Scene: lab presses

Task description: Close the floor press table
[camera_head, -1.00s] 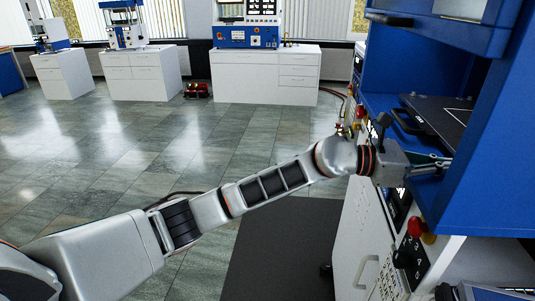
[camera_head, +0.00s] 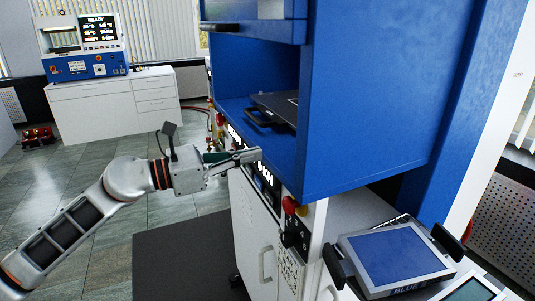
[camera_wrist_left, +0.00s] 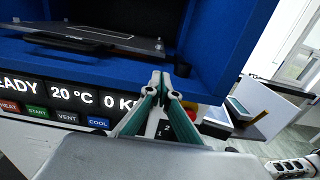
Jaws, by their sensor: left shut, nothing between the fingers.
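The press table is a dark flat plate (camera_head: 280,106) with a black handle (camera_head: 260,119) on its front edge. It lies inside the blue press housing (camera_head: 365,110), with the handle near the front of the opening. In the left wrist view the plate (camera_wrist_left: 105,38) shows ahead and to the left, its handle toward me. My left gripper (camera_head: 258,154) is shut and empty, in front of the press and below the opening's front edge. In the wrist view its fingertips (camera_wrist_left: 160,80) meet in front of the blue edge, right of the plate. My right gripper does not show.
The control panel (camera_head: 264,172) with digits and buttons is just below my left gripper. A red knob (camera_head: 290,205) sticks out at the press corner. Open floor (camera_head: 100,165) lies to the left.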

